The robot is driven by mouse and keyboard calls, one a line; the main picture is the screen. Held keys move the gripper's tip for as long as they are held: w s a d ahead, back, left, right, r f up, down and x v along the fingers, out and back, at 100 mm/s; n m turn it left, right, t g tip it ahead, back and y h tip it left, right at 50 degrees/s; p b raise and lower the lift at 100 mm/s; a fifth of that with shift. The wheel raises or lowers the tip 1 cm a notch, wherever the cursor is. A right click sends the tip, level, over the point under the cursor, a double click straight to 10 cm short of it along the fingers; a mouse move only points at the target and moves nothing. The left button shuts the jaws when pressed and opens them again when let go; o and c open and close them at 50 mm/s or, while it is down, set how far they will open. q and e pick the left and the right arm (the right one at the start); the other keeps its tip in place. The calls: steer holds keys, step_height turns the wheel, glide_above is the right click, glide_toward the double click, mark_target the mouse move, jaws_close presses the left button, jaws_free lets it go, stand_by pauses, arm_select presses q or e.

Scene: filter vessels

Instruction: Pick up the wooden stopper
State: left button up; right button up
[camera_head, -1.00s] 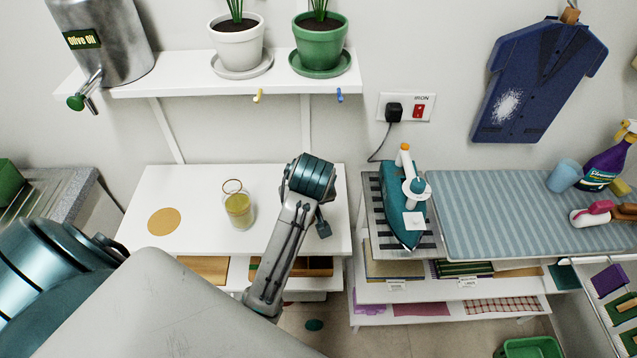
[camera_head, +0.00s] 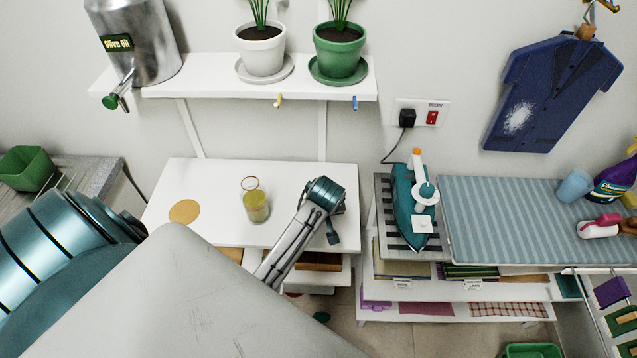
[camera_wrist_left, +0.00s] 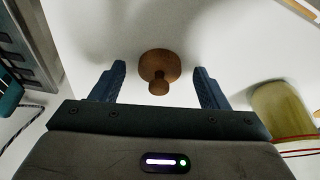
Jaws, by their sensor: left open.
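The wooden stopper (camera_wrist_left: 159,66), brown with a round disc and a small knob, shows in the left wrist view against the white table top. It lies between the two blue fingers of my left gripper (camera_wrist_left: 159,70), with a gap on each side. The gripper is open and holds nothing. In the head view my left gripper (camera_head: 333,237) is over the right part of the white table (camera_head: 222,178), mostly covered by my wrist. I cannot make out the stopper there. My right gripper is in neither view.
A glass vessel with yellow-green liquid (camera_head: 256,206) stands left of my wrist; it also shows in the left wrist view (camera_wrist_left: 280,108). A round tan disc (camera_head: 184,211) lies further left. A teal iron (camera_head: 412,205) stands to the right. A shelf with plants (camera_head: 215,88) hangs above.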

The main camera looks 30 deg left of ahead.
arm_select(q)
steer(key=shift+f, duration=0.1)
steer(key=c, duration=1)
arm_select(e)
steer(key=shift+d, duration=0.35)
arm_select(q)
steer(key=shift+w, duration=0.1)
steer(key=shift+c, duration=0.2)
